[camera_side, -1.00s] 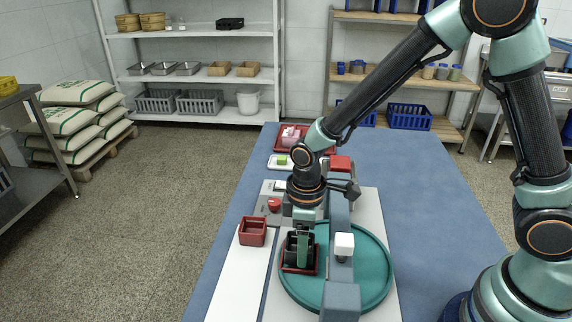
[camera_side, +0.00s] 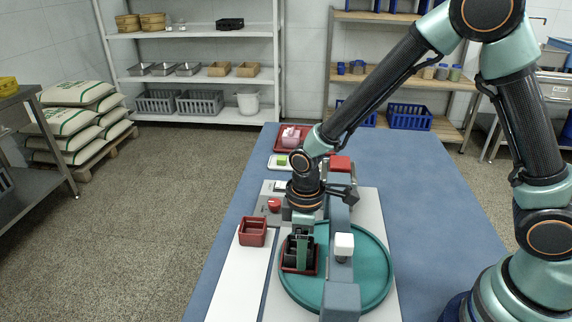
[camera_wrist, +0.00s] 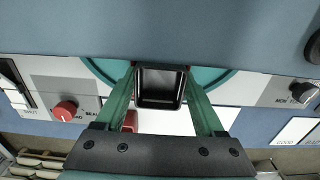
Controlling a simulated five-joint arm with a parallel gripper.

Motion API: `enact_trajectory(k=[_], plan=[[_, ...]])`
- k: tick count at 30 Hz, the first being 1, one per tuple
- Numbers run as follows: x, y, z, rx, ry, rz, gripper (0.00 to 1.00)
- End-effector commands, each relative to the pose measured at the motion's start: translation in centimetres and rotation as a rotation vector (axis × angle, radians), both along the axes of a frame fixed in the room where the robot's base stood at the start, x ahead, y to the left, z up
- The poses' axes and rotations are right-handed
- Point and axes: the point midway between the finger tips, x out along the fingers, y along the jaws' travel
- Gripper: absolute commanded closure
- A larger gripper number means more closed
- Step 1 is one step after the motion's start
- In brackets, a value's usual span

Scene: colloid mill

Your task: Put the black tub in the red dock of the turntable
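The black tub (camera_side: 290,252) sits low within the red dock (camera_side: 300,271) on the left part of the teal turntable (camera_side: 373,268). In the wrist view the tub (camera_wrist: 159,86) shows from above, empty and dark inside, between my two green fingers. My gripper (camera_side: 302,258) points down with its fingers against opposite sides of the tub. It also shows in the wrist view (camera_wrist: 160,72), its fingertips at the tub's rim. One finger hides part of the tub in the side view, so I cannot tell whether the tub's bottom touches the dock floor.
A grey bridge (camera_side: 341,299) with a white block (camera_side: 344,245) crosses over the turntable, close right of my gripper. A red open box (camera_side: 252,232) stands left on the white strip. A red knob (camera_side: 274,204) is behind it. The blue table is clear at right.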

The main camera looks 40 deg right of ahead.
Motion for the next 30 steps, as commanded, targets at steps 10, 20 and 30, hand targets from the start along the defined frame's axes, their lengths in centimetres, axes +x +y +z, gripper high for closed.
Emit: enact_trajectory(k=[10, 20, 30], plan=[[-0.2, 0.0, 0.6, 0.001, -0.003, 0.009, 0.00], [0.0, 0.1, 7.6, 0.004, -0.010, 0.005, 0.00], [0.0, 0.0, 12.0, 0.002, -0.006, 0.003, 0.00]])
